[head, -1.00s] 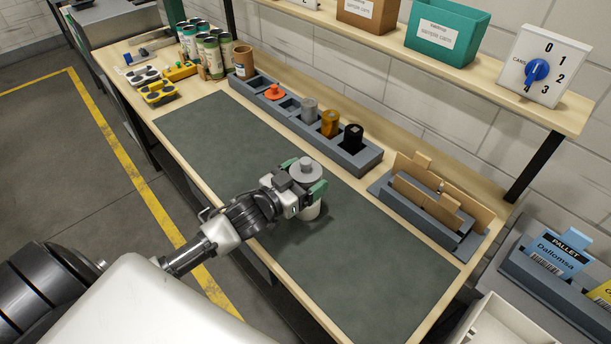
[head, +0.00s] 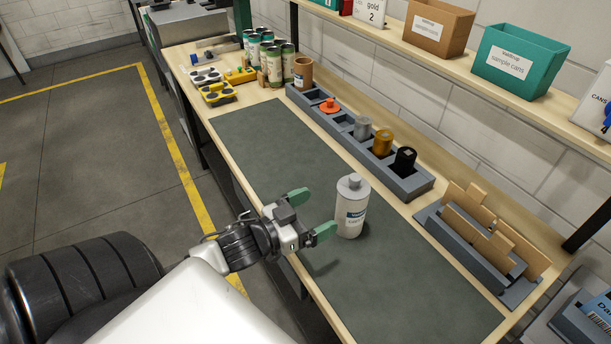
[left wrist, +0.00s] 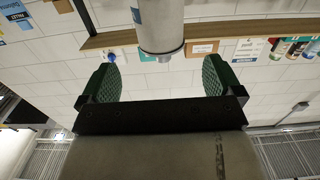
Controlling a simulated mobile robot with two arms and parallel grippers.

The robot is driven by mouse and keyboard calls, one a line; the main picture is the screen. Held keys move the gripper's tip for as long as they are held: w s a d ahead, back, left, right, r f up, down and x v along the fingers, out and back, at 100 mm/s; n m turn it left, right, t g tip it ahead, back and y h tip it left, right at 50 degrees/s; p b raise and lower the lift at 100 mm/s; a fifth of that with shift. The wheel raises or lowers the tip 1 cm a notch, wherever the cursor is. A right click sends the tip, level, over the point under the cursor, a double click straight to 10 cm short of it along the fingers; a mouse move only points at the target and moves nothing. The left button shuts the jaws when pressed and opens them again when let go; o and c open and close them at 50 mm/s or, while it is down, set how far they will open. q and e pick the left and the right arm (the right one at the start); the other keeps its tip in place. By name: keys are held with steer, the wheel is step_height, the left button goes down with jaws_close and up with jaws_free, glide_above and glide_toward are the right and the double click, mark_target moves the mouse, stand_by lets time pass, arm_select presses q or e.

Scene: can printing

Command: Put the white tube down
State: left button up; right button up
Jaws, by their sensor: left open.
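The white tube (head: 350,207) stands upright on the dark green mat (head: 262,160) on the workbench in the head view. It has a grey cap on top and a label on its side. My left gripper (head: 311,212) is open, with its green fingertips just to the left of the tube and apart from it. In the left wrist view, the tube (left wrist: 161,25) hangs into the picture from the top edge, beyond the two spread fingers (left wrist: 160,80). Nothing is between the fingers. My right gripper is not in view.
A grey rack (head: 424,183) behind the mat holds several coloured tubes. A grey holder with brown cardboard pieces (head: 490,237) stands at the right. Several cans (head: 273,62) stand at the back left. The mat around the tube is clear.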

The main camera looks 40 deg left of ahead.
arm_select(q)
steer(key=shift+v, duration=0.95)
